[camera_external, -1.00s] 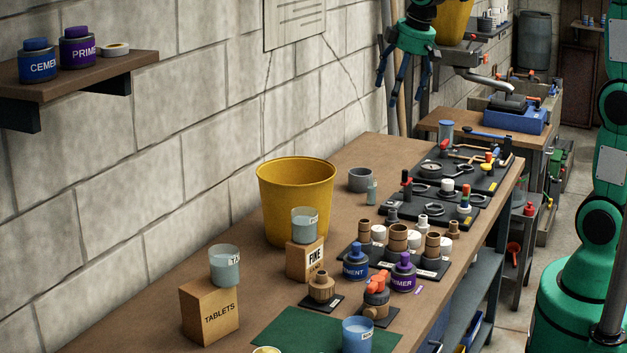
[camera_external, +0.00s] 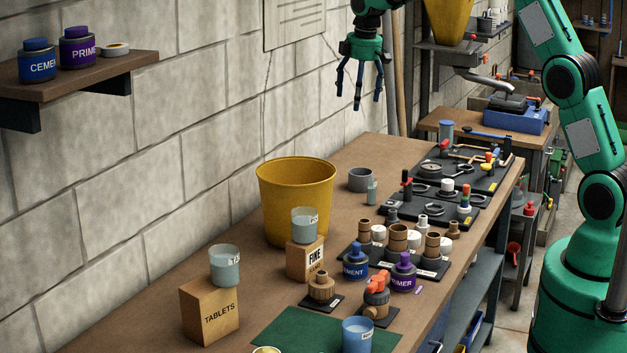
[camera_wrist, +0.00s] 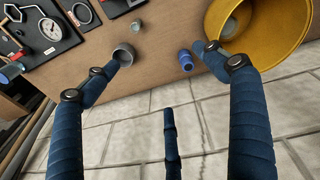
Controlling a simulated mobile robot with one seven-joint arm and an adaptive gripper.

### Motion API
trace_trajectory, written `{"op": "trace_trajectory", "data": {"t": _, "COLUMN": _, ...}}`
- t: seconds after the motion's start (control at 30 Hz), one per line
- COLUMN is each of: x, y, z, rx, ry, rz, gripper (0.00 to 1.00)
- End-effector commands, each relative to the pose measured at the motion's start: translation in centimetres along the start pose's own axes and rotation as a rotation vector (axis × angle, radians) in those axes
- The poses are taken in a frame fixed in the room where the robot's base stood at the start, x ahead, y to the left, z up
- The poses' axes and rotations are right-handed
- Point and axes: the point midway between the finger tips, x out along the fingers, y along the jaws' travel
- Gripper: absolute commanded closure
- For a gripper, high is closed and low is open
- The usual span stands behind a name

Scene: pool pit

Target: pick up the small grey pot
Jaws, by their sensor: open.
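The small grey pot (camera_external: 360,180) stands upright on the workbench, just right of and behind the yellow bucket in the external view. In the wrist view the pot (camera_wrist: 125,54) lies near the tip of the left finger. My gripper (camera_external: 361,100) is open and empty, with its fingers pointing down. It hangs well above the bench, over the pot's area in the external picture. In the wrist view my gripper (camera_wrist: 160,65) shows its blue fingers spread wide, with the pot toward the left finger.
The yellow bucket (camera_external: 285,200) stands close to the pot. A small grey-green bottle (camera_external: 372,191) stands just in front of it. Black tool trays (camera_external: 412,212) lie to the right. The block wall is behind.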

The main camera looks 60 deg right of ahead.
Motion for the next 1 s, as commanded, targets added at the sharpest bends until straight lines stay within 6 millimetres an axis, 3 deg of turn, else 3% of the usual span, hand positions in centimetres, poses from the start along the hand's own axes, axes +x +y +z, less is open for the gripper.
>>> {"op": "trace_trajectory", "data": {"t": 0.33, "x": 7.0, "y": 7.4, "z": -0.3, "rx": -0.053, "ry": -0.044, "rz": -0.036, "gripper": 0.16}}
{"op": "trace_trajectory", "data": {"t": 0.6, "x": 13.1, "y": 12.5, "z": 0.7, "rx": -0.095, "ry": -0.072, "rz": -0.066, "gripper": 0.16}}
{"op": "trace_trajectory", "data": {"t": 0.8, "x": 17.3, "y": 15.3, "z": 1.8, "rx": -0.124, "ry": -0.087, "rz": -0.088, "gripper": 0.16}}
{"op": "trace_trajectory", "data": {"t": 1.0, "x": 19.7, "y": 16.8, "z": 2.6, "rx": -0.142, "ry": -0.095, "rz": -0.100, "gripper": 0.16}}
